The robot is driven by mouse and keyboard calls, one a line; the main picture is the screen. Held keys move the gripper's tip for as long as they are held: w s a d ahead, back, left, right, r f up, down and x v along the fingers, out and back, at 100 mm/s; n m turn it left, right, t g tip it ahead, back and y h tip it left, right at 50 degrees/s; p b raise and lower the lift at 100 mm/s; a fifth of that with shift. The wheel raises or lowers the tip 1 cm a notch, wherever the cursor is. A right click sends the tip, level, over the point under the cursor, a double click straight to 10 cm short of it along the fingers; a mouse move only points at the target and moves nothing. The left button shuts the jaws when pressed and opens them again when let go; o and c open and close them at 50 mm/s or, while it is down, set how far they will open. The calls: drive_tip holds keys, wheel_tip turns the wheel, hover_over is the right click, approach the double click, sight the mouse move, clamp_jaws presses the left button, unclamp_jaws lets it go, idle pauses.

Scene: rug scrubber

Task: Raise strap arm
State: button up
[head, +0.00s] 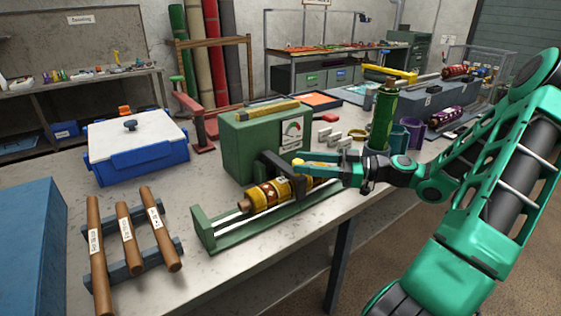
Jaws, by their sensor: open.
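A roll (262,196) with a yellow and red pattern lies in a long green cradle (215,232) on the bench. A dark bar (274,162), which looks like the strap arm, bends over the roll from the green box (245,145) behind it. My gripper (330,172) is open and reaches in from the right. Its fingers are at the right end of the roll, close to a yellow piece (313,167). I cannot tell whether they touch it. The gripper covers part of the roll's right end.
A blue bin with a white lid (138,143) stands at the left. Several brown rolls (130,235) lie on a rack in front. A green cylinder (382,122) and cups (412,132) stand behind my wrist. The bench front between rack and cradle is clear.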

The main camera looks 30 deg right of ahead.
sight(282, 167)
drive_tip(key=shift+x, duration=3.2)
clamp_jaws()
